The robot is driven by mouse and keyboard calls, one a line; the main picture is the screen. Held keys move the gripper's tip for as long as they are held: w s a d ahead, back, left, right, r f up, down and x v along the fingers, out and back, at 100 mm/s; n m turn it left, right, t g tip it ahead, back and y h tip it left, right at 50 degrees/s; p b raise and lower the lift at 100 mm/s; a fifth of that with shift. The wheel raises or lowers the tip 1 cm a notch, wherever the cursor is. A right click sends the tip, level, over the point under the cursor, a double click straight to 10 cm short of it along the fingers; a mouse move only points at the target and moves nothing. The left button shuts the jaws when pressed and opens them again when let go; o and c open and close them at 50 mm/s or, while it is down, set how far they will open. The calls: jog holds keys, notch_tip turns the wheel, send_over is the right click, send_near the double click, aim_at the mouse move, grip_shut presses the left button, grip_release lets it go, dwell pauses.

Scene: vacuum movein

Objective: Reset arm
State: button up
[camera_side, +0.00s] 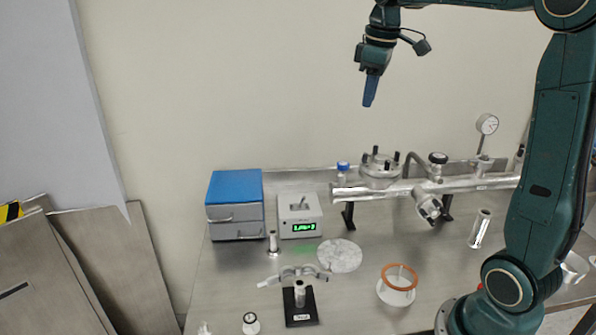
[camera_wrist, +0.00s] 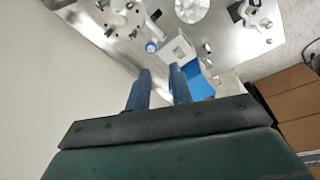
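My gripper (camera_side: 370,90) is high above the bench near the back wall, pointing down and clear of everything. In the wrist view my gripper (camera_wrist: 160,78) shows two blue fingers with a gap between them, and nothing is held there. The arm is mine and rises from the bench's right side. Below the gripper is a metal vacuum chamber (camera_side: 380,168) with upright dark-tipped bolts and a long horizontal tube (camera_side: 470,186). The chamber also shows at the upper left of the wrist view (camera_wrist: 118,14).
A blue-topped drawer box (camera_side: 235,205) and a grey unit with green display (camera_side: 300,216) stand at the back left. A round plate (camera_side: 340,256), an orange-ringed piece (camera_side: 398,282), a clamp on a black base (camera_side: 300,306) and a metal cylinder (camera_side: 480,228) stand on the bench. Air around the gripper is free.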

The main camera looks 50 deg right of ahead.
jog(key=s+a+f+m+t, duration=0.1)
jog(key=s+a+f, duration=0.3)
jog(key=s+a, duration=0.4)
jog(key=s+a+f+m+t, duration=0.2)
jog(key=s+a+f, duration=0.3)
jog(key=s+a, duration=0.4)
jog(key=shift+s+a+t+y, duration=0.3)
jog(key=shift+s+t+y, duration=0.1)
jog(key=shift+s, duration=0.15)
